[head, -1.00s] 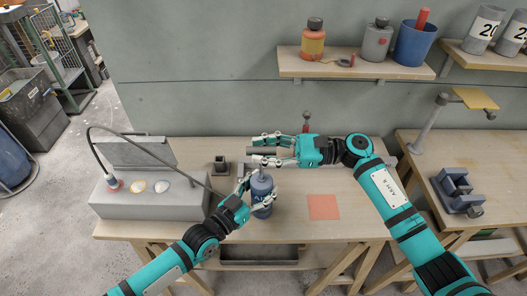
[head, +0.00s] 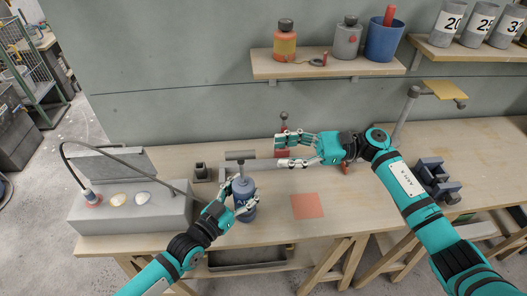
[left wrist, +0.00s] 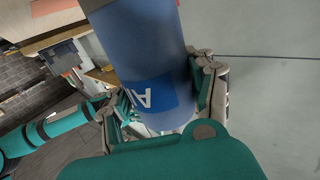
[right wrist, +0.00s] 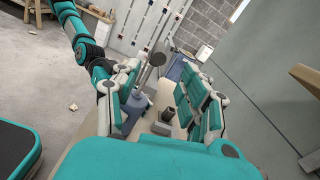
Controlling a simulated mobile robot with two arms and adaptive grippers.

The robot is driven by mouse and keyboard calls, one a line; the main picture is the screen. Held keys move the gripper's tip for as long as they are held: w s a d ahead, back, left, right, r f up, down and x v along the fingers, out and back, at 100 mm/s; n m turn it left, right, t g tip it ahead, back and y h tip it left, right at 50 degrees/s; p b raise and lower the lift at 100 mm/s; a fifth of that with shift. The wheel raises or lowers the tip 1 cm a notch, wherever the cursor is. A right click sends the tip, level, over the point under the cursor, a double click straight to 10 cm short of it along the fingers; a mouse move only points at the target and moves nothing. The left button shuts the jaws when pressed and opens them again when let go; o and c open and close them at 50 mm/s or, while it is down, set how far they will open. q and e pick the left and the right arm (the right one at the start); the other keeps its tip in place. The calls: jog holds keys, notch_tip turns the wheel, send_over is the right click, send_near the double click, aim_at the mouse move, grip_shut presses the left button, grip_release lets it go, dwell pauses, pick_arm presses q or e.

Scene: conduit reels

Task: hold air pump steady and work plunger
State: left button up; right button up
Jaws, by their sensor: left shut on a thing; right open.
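The air pump is a blue cylinder (head: 243,198) standing on the workbench, with a thin rod and a grey T-shaped plunger handle (head: 241,155) on top. My left gripper (head: 236,196) is shut around the pump body. In the left wrist view the blue body (left wrist: 150,60) with its label fills the space between the fingers. My right gripper (head: 282,151) is open and empty, right of the handle and apart from it. In the right wrist view the handle (right wrist: 158,59) shows ahead, between and beyond the open fingers (right wrist: 165,90).
A grey box with a lamp (head: 130,210) stands on the left of the workbench (head: 260,228). A dark small holder (head: 201,171) is behind the pump. An orange square (head: 307,206) lies to the right. A shelf (head: 330,66) with containers hangs above. A blue vise-like fixture (head: 433,178) is at right.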

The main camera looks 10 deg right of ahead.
aim_at(241, 156)
jog(key=shift+d, duration=1)
jog(key=a, duration=1.2)
jog(key=shift+a+f, duration=0.15)
jog(key=shift+a, duration=0.15)
jog(key=shift+c, duration=0.3)
grip_shut()
